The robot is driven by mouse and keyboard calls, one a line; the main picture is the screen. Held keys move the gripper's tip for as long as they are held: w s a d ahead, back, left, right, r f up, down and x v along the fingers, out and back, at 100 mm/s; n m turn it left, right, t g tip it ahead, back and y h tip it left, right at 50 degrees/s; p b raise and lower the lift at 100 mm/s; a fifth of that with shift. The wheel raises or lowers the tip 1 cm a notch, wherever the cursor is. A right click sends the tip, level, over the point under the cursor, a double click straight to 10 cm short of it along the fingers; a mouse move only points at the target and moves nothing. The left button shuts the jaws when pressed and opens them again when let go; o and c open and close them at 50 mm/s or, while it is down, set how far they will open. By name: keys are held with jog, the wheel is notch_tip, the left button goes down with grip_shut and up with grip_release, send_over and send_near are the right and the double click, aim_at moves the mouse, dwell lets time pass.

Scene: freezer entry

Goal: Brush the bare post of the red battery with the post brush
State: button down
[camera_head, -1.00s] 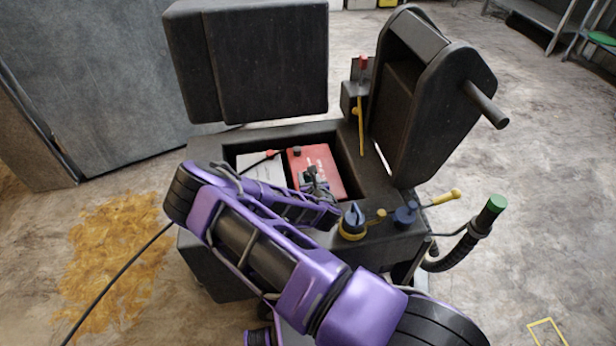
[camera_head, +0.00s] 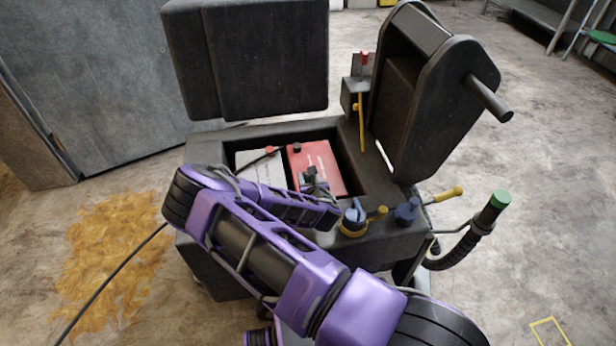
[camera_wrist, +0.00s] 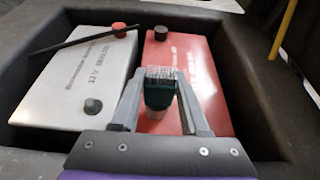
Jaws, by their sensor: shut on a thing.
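The red battery (camera_head: 325,160) sits in the open bay of the dark machine, and it fills the right of the bay in the wrist view (camera_wrist: 205,75). A dark round post (camera_wrist: 160,34) stands at its far left corner; it also shows in the head view (camera_head: 297,148). Any nearer post is hidden by my gripper or the brush. My gripper (camera_wrist: 160,101) is shut on the post brush (camera_wrist: 158,90), a dark green body with pale upright bristles. The brush is over the near left part of the red battery; I cannot tell whether it touches.
A white battery (camera_wrist: 80,75) stands left of the red one, with a red cap (camera_wrist: 119,29), a black knob (camera_wrist: 93,106) and a black cable (camera_wrist: 80,42). The bay's dark rim (camera_wrist: 25,85) surrounds both. Blue-and-yellow fittings (camera_head: 353,217) stand on the near right rim.

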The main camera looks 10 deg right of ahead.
jog(key=shift+f+b, duration=0.45)
jog(key=shift+f, duration=0.1)
jog(key=shift+c, duration=1.7)
grip_release()
jog(key=p+v, duration=0.2)
jog(key=v, duration=1.5)
jog(key=shift+s+r, duration=0.15)
jog(key=shift+r, duration=0.05)
